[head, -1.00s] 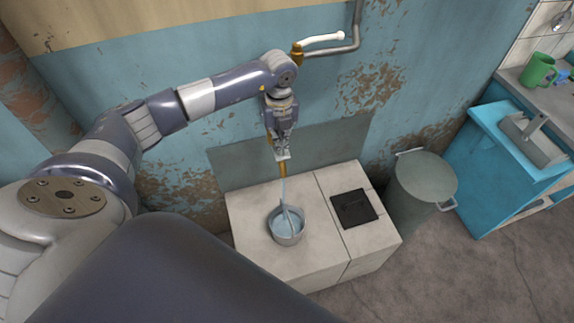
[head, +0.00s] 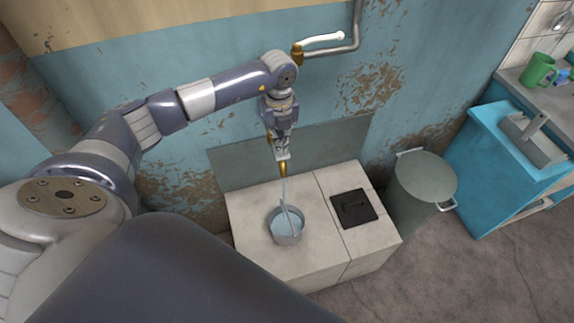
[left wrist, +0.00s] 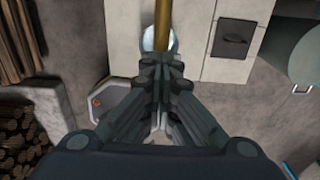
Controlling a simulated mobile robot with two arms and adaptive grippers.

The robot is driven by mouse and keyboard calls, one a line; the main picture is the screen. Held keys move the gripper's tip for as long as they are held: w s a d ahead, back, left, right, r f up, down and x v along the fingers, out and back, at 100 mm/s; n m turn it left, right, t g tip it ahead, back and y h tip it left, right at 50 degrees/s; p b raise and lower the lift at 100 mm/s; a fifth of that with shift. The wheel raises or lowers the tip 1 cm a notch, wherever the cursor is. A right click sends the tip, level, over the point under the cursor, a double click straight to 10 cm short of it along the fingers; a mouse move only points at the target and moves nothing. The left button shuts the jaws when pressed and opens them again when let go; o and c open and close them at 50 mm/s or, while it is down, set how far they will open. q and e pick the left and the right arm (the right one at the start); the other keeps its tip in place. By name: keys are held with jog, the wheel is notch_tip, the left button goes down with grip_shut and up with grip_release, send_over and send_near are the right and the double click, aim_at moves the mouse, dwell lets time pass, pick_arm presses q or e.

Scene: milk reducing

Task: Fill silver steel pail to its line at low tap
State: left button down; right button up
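The silver steel pail (head: 289,240) stands upright on the pale counter (head: 262,257), under the low tap. A thin stream of water (head: 284,190) runs from the brass spout (head: 283,169) into it. Bluish water shows inside; I cannot make out the line. My left gripper (head: 282,155) points down at the tap, above the pail, and hides part of the tap. In the left wrist view, the fingers of my left gripper (left wrist: 160,68) are together just below the brass pipe (left wrist: 163,20); I see nothing clearly held. The pail (left wrist: 150,41) shows partly behind the pipe. My right gripper is out of view.
A black hatch (head: 353,208) lies on the counter's right part. A grey lidded bin (head: 424,178) stands right of it, then a blue cabinet (head: 487,170) with a grey caddy (head: 533,140). A green mug (head: 538,70) is behind. A white-handled upper tap (head: 320,40) is on the wall.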

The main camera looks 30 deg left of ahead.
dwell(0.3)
pick_arm(q)
jog(key=shift+r+p, duration=0.5)
jog(key=shift+r, duration=0.1)
dwell(1.8)
notch_tip(320, 180, up, 7)
jog(key=p, duration=0.5)
